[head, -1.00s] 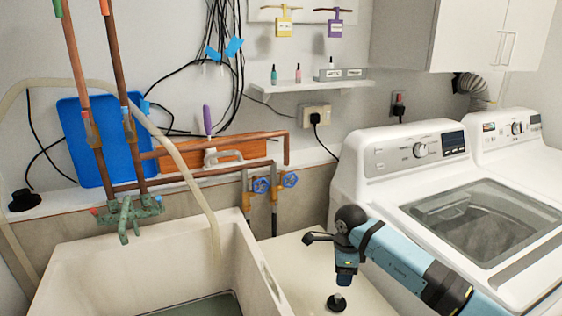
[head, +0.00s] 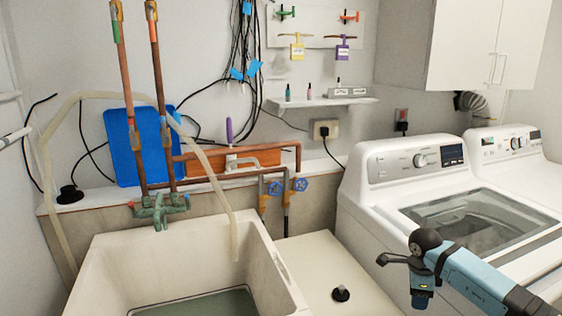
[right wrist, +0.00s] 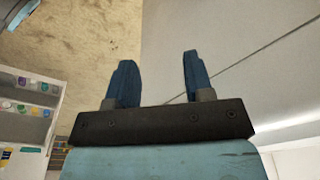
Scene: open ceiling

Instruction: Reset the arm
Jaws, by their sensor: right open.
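My right arm (head: 475,275), light blue and black, reaches in from the lower right of the head view, in front of the white washer. Its black and blue end stands to the right of the small black plunger-like thing on the pale counter, apart from it. In the right wrist view my right gripper (right wrist: 159,64) has its two dark blue fingers spread apart with nothing between them. Its fingers cannot be made out clearly in the head view. My left gripper is not in view.
A deep white sink (head: 108,262) stands at the left front, with copper pipes and blue-handled valves (head: 300,185) behind. A pale counter (head: 318,258) with a small black thing (head: 341,294) lies between sink and washer (head: 365,205). A white cupboard (head: 463,45) hangs above.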

